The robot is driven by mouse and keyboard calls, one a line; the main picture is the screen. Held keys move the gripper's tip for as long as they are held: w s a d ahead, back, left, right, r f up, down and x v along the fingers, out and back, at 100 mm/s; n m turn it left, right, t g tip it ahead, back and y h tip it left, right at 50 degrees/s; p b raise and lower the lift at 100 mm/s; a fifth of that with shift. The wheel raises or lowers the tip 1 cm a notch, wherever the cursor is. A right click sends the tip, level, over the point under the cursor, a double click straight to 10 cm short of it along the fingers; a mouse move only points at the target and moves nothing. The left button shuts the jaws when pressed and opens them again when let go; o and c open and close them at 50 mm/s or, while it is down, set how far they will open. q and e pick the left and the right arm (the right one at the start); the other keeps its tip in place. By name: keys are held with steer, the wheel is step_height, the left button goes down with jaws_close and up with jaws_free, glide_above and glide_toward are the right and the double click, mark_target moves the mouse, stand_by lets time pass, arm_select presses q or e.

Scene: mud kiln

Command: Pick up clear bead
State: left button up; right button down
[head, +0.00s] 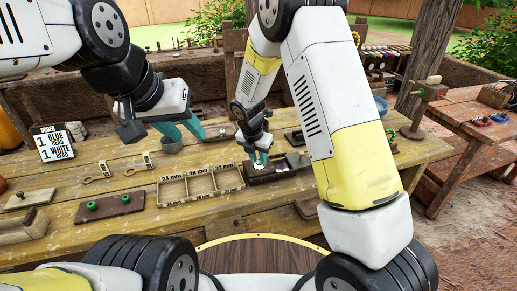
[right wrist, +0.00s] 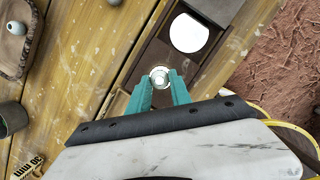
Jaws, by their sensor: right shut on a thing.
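The clear bead (right wrist: 159,76) is a small, pale, glassy ball between the teal fingertips of my right gripper (right wrist: 160,86) in the right wrist view. My right gripper is shut on it, just over a dark wooden block (right wrist: 150,55). In the head view, my right gripper (head: 261,160) is over the same block (head: 290,170), and the bead is too small to make out. I cannot tell whether the bead still touches the block. My left gripper (head: 182,136) is open and empty, its teal fingers apart above a dark cup (head: 172,146).
A divided wooden tray (head: 201,186) marked 25 mm and 30 mm stands left of the block. A board with green knobs (head: 110,206) lies further left. An order card (head: 53,143) reads one blue bead, one white bead. The table's front planks are partly clear.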

mark_target(258, 160)
steer(key=shift+r, duration=0.4)
step_height(258, 160, up, 2)
steer(key=shift+r, duration=0.2)
steer(key=s+r, duration=0.1)
steer(key=s, duration=1.5)
steer(key=shift+r, duration=0.15)
steer(key=shift+w, duration=0.35)
steer(key=shift+w+f, duration=0.75)
steer(key=shift+w, duration=1.75)
steer(key=shift+w+f, duration=0.8)
steer(key=shift+w, duration=1.75)
steer(key=shift+w+f, duration=0.75)
steer(key=shift+w, duration=1.75)
